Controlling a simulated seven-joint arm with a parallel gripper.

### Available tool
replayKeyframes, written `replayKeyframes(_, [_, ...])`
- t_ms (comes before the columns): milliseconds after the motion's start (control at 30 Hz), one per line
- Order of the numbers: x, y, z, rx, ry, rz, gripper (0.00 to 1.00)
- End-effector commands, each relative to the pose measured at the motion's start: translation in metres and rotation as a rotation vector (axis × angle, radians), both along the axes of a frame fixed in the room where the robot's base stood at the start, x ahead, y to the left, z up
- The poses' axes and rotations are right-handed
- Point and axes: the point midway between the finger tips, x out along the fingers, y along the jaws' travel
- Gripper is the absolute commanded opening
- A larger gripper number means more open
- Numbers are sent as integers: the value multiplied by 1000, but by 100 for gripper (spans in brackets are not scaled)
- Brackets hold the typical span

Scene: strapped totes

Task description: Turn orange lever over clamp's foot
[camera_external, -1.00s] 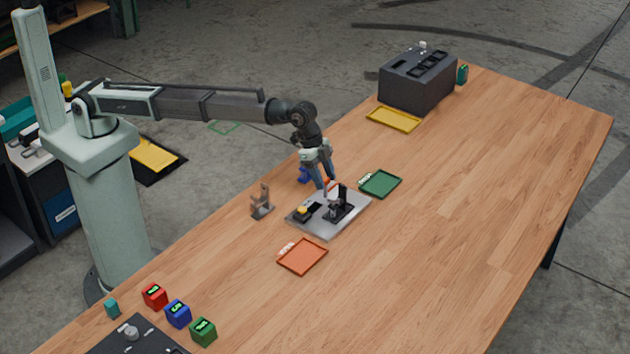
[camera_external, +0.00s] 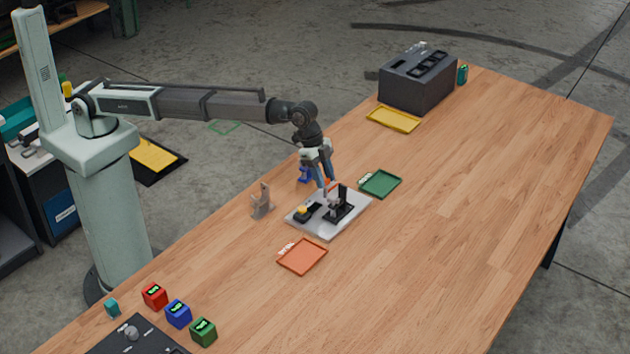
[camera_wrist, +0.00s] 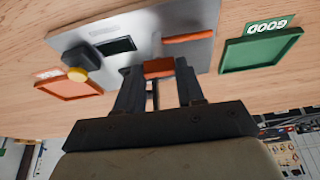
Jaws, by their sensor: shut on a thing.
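A grey metal plate (camera_external: 322,226) lies on the wooden table and carries a black clamp (camera_external: 341,205). My gripper (camera_external: 325,190) is over the far-left side of the clamp, pointing down. The orange lever (camera_external: 333,186) shows as a small orange piece at my fingertips. In the wrist view my gripper (camera_wrist: 155,85) is shut on an orange piece, which I take for the lever (camera_wrist: 158,68). A separate orange bar (camera_wrist: 188,37) lies across the plate (camera_wrist: 130,22) in that view. The clamp's foot is hidden or too small to make out.
A black block with a yellow knob (camera_external: 302,211) sits on the plate. A green tray (camera_external: 381,185) and an orange tray (camera_external: 302,257) flank the plate. A grey bracket (camera_external: 262,203) stands to its left. The table's right side is clear.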

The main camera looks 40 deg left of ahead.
Motion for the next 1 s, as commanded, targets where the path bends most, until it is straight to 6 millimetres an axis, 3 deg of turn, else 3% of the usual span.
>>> replayKeyframes(267, [3,-1,0,0,1,-183,0])
replayKeyframes(1000, [6,-4,0,1,1,-886,0])
